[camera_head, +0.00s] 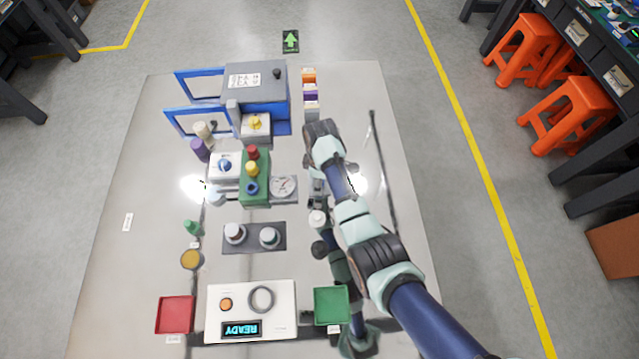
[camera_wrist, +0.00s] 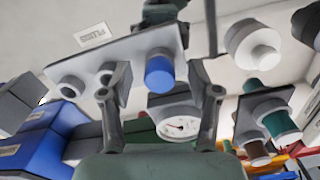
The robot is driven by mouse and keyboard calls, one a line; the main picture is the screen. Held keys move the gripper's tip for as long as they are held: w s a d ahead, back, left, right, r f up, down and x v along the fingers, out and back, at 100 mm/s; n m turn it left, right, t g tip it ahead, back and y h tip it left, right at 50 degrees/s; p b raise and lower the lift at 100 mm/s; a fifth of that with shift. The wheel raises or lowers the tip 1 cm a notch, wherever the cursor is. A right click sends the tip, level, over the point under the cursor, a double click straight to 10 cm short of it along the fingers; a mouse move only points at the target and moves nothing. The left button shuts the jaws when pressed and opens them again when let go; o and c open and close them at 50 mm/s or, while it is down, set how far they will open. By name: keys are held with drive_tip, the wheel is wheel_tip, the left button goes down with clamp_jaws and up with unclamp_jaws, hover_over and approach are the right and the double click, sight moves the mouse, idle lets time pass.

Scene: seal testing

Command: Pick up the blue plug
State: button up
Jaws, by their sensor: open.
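The blue plug (camera_wrist: 159,72) stands on a light grey rack (camera_wrist: 130,52) in the wrist view, beside a "PLUGS" label (camera_wrist: 93,35). My gripper (camera_wrist: 160,92) is open, with one finger on the left and one on the right of the plug in that view. Visible gaps separate both fingers from the plug. Whether the fingertips are level with it in depth I cannot tell. In the head view my arm covers much of the rack area and the blue plug cannot be made out.
A round gauge (camera_head: 283,187) and a green block (camera_head: 254,178) with coloured knobs stand close to the left of my gripper. Two jars on a grey plate (camera_head: 252,247) are nearer the front. The table's right side (camera_head: 405,200) is mostly clear, apart from a thin dark rod.

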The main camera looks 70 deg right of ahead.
drive_tip(key=shift+c, duration=0.3)
drive_tip(key=c, duration=1)
drive_tip(key=shift+r, duration=0.15)
